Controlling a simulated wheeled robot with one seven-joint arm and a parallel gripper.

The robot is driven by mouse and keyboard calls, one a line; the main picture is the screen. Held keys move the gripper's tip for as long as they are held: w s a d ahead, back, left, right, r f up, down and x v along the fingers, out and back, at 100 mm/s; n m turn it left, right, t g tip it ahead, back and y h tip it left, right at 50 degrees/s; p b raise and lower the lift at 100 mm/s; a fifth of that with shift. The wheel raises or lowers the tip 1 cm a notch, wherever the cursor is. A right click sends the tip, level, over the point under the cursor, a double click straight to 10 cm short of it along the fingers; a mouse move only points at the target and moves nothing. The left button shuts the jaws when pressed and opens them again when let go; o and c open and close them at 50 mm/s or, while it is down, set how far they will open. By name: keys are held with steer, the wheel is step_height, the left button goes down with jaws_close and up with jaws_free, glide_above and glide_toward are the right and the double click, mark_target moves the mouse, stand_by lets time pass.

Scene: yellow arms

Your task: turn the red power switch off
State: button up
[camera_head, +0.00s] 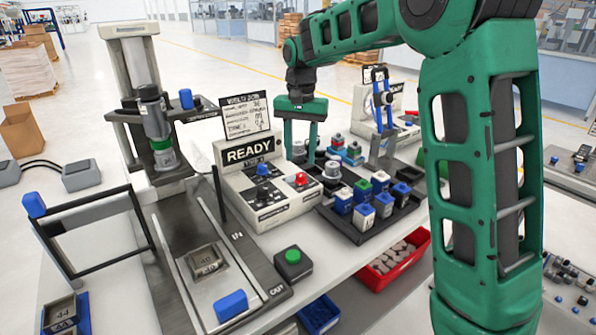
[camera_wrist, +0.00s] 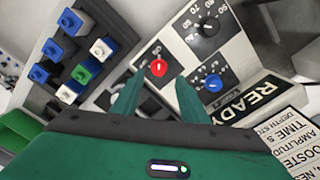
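The red power switch (camera_head: 301,179) is a small red knob on the sloped front panel of the white control box (camera_head: 231,185) marked READY. In the wrist view the red switch (camera_wrist: 159,68) shows beyond my fingertips, roughly between their lines. A blue knob (camera_wrist: 212,83) sits beside it on the same panel, with a black dial (camera_wrist: 208,27) further along. My gripper (camera_head: 300,150) points down behind and above the panel's right part. In the wrist view my gripper (camera_wrist: 158,88) has its two green fingers apart with nothing between them. I see no contact with the switch.
A black tray (camera_head: 362,235) of blue-, green- and white-topped blocks stands right of the box. A green button (camera_head: 293,256) is in front. A machine with a grey column (camera_head: 137,62) stands left. A red bin (camera_head: 422,240) lies beyond the bench's front edge.

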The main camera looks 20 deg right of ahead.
mark_target(301, 175)
step_height(301, 175, down, 6)
steer(key=shift+s, duration=0.1)
stand_by(0.4)
jaws_close()
